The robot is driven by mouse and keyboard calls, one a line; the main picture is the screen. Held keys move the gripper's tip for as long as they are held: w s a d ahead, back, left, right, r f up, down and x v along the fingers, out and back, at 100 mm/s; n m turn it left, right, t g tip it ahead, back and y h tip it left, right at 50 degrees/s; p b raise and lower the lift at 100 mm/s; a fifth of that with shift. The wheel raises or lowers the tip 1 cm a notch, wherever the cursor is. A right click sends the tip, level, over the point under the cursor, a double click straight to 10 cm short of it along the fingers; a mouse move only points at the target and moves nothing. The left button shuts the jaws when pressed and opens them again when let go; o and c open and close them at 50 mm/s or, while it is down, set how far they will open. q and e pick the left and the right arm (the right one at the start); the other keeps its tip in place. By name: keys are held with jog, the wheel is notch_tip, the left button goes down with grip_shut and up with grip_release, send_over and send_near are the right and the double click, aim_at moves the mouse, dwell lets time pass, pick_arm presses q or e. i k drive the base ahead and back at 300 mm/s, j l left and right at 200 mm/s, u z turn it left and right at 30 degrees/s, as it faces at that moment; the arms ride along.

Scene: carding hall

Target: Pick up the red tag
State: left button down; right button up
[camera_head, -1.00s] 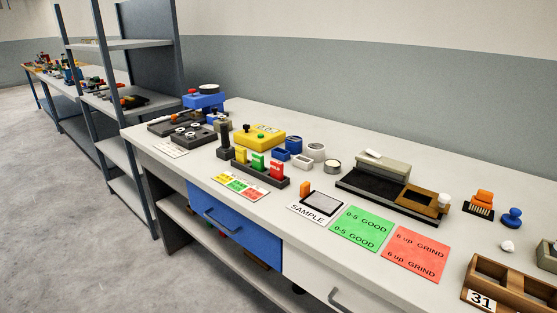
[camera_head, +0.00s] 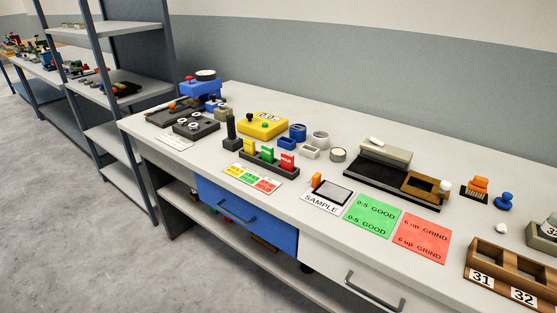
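The red tag (camera_head: 288,161) stands upright at the right end of a dark holder (camera_head: 263,166) on the workbench. A green tag (camera_head: 270,153) and a yellow tag (camera_head: 249,146) stand beside it in the same holder, to its left. A dark upright post (camera_head: 231,130) is at the holder's left end. Neither of my grippers shows in the head view.
The white workbench (camera_head: 300,235) has a colour card (camera_head: 252,179) in front of the holder. A yellow box (camera_head: 263,125) and small blue and white containers stand behind it. A SAMPLE card, green sheet (camera_head: 372,221) and red sheet (camera_head: 422,238) lie to the right. A shelf rack (camera_head: 110,85) stands left.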

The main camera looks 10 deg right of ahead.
aim_at(287, 159)
jog(key=i+j, duration=0.15)
jog(key=j, duration=0.15)
jog(key=i+j+z, duration=0.1)
jog(key=j, duration=0.25)
jog(key=i+j, duration=0.2)
jog(key=j, duration=0.15)
jog(key=i+j+z, duration=0.15)
jog(key=j, duration=0.15)
jog(key=i+j, duration=0.15)
jog(key=j, duration=0.2)
